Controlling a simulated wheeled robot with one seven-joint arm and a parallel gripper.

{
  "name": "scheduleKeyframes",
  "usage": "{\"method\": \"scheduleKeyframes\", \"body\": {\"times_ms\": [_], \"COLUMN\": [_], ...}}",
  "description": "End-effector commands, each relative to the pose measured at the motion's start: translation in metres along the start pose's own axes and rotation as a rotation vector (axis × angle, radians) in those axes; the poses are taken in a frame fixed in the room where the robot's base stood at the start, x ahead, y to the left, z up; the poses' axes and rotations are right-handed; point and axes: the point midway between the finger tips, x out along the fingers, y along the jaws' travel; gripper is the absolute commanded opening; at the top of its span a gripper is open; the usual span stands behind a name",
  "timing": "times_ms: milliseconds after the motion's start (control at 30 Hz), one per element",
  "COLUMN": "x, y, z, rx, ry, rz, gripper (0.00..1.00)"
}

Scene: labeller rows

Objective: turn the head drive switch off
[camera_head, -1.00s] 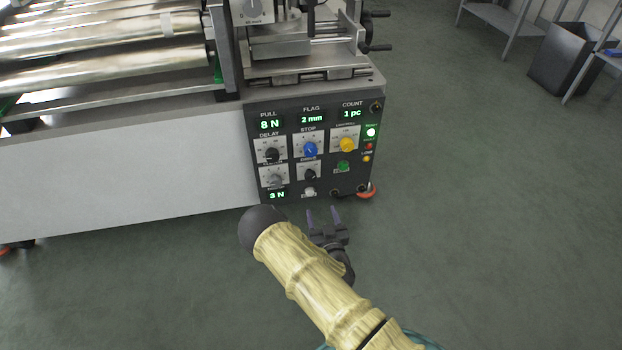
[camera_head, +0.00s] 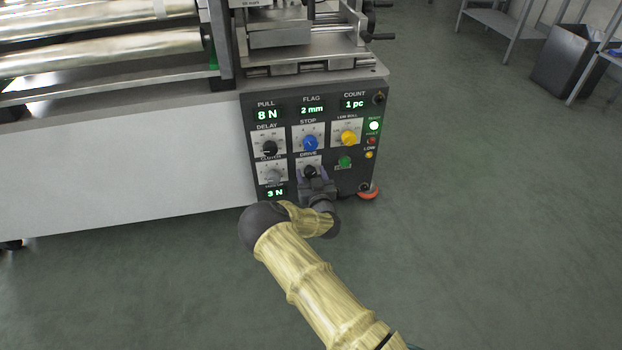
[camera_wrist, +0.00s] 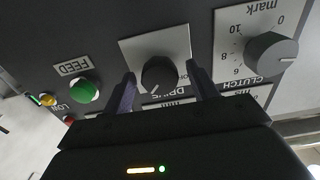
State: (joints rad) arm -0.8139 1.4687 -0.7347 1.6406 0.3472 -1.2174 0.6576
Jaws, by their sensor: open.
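The drive switch (camera_head: 310,171) is a black rotary knob on a pale plate labelled DRIVE, low in the middle of the dark control panel (camera_head: 250,125). In the wrist view the knob (camera_wrist: 160,74) sits between the two purple fingers of my gripper (camera_wrist: 160,88), one on each side. A gap shows between the knob and each finger. My gripper (camera_head: 312,175) is open in front of the panel in the head view and hides the lower part of the drive plate. Its exact depth to the knob is hard to tell.
The clutch knob (camera_wrist: 272,52) is close to one finger, and the green feed button (camera_wrist: 85,90) is on the other side. The blue stop knob (camera_head: 310,143), black delay knob (camera_head: 270,148) and yellow knob (camera_head: 348,138) sit above. Open floor (camera_head: 480,230) lies to the right.

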Motion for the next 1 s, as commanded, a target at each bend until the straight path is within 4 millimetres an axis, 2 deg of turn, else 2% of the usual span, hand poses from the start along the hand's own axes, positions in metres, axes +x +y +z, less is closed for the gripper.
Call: {"method": "scheduleKeyframes", "body": {"times_ms": [333, 567, 1000], "x": [0.0052, 0.005, 0.0048], "y": [0.0, 0.0, -0.0001], "z": [-0.001, -0.0008, -0.0013], "rx": [0.0, 0.0, -0.056], "ry": [0.0, 0.0, -0.001], "rz": [0.0, 0.0, 0.001], "gripper": [0.59, 0.14, 0.14]}}
